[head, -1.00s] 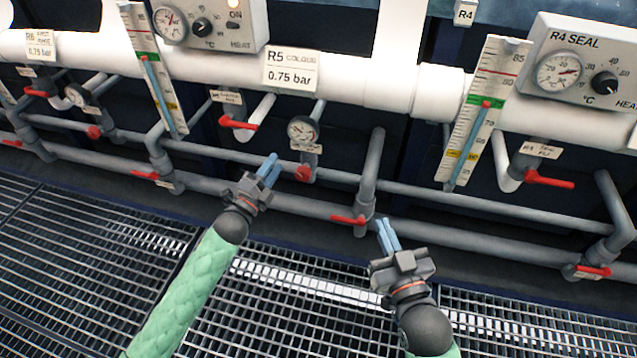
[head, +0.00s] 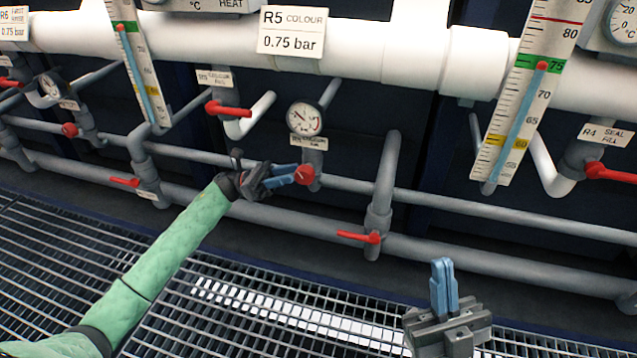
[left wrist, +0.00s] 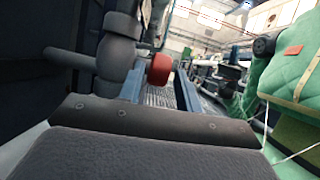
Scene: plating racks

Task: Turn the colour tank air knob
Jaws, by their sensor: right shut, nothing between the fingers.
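The red round air knob (head: 304,175) sits on the grey pipe below a pressure gauge (head: 304,118), under the sign R5 COLOUR 0.75 bar (head: 292,31). My left gripper (head: 294,174) reaches it from the left, its blue fingertips at the knob. In the left wrist view the red knob (left wrist: 160,68) shows between the two spread fingers (left wrist: 158,88), with a gap on each side. Contact is not visible. My right gripper (head: 444,275) is shut and empty, low at the right over the floor grating.
Red lever valves are close by: one at upper left (head: 228,108), one at lower right (head: 359,237), one at lower left (head: 125,182). A grey vertical pipe (head: 386,175) stands right of the knob. Thermometer scales (head: 524,95) hang on both sides. Metal grating (head: 150,270) covers the floor.

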